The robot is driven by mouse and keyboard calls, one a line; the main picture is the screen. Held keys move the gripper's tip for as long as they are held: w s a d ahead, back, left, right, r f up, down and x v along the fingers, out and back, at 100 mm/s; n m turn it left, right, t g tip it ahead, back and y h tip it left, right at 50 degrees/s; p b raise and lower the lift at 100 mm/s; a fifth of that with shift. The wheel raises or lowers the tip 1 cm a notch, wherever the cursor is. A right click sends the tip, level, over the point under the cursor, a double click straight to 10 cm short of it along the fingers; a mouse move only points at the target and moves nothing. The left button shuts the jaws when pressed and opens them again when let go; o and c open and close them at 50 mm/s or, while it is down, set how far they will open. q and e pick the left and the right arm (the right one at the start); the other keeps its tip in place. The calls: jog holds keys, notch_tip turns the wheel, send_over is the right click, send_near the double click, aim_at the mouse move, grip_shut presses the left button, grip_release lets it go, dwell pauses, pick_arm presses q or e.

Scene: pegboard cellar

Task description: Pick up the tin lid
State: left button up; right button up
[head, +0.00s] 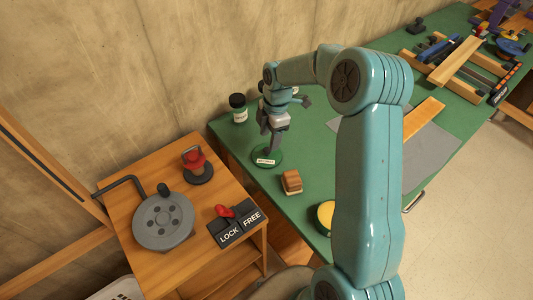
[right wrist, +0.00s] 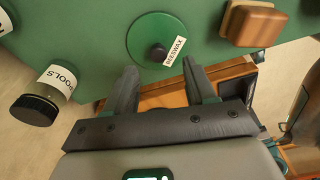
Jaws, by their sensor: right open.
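The tin lid (head: 277,157) is a round green disc lying on the green bench top, with a white label on it. In the right wrist view the lid (right wrist: 142,36) has a dark knob at its centre, and the label reads BEESWAX. My right gripper (head: 269,146) points down over the lid in the head view and partly hides it. In the right wrist view the right gripper (right wrist: 159,66) is open and empty, with its two fingertips apart just below the knob in the picture. I cannot tell how high they are above the lid. My left gripper is not in view.
A yellow-topped round thing (head: 326,214) is partly behind my arm. A wooden stand (head: 145,264) carries a crank wheel and a LOCK/FREE switch.

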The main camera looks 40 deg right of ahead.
aim_at(267, 149)
jog(key=f, duration=0.3)
jog(key=f+p, duration=0.1)
jog(key=f, duration=0.1)
jog(key=shift+w+a, duration=0.25)
jog(key=shift+s+a, duration=0.1)
grip_shut()
